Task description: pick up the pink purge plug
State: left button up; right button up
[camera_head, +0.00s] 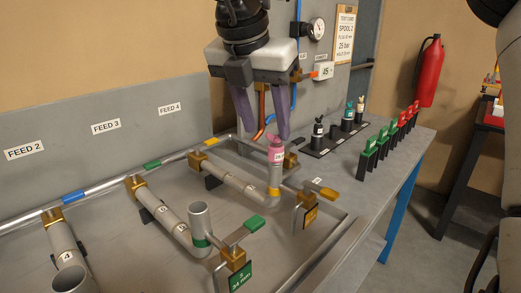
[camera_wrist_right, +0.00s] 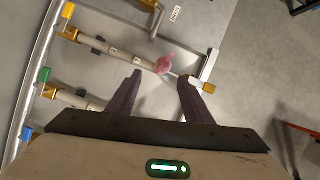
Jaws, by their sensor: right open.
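The pink purge plug (camera_head: 275,152) stands upright on the open end of a short vertical pipe (camera_head: 274,177) at the right of the bench piping. It also shows in the right wrist view (camera_wrist_right: 165,63), just beyond the fingertips. My right gripper (camera_head: 268,135) comes down from the top with its two purple fingers apart. In the head view its fingertips are close to the plug's top, one to each side of it. In the right wrist view the gripper (camera_wrist_right: 160,78) is open with nothing between its fingers. My left gripper is not in view.
A green-handled valve (camera_head: 240,245) and an uncapped vertical pipe (camera_head: 200,222) stand in front left. A yellow-handled valve (camera_head: 322,190) is just right of the plug. Behind are a black rack (camera_head: 320,150) with dark plugs and a row of green and red tags (camera_head: 390,138).

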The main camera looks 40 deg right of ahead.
aim_at(274, 147)
jog(key=x, duration=0.4)
jog(key=shift+s, duration=0.3)
jog(key=p+x, duration=0.1)
jog(key=x, duration=0.4)
jog(key=shift+w+d+f, duration=0.1)
jog(key=shift+d+f, duration=0.15)
grip_shut()
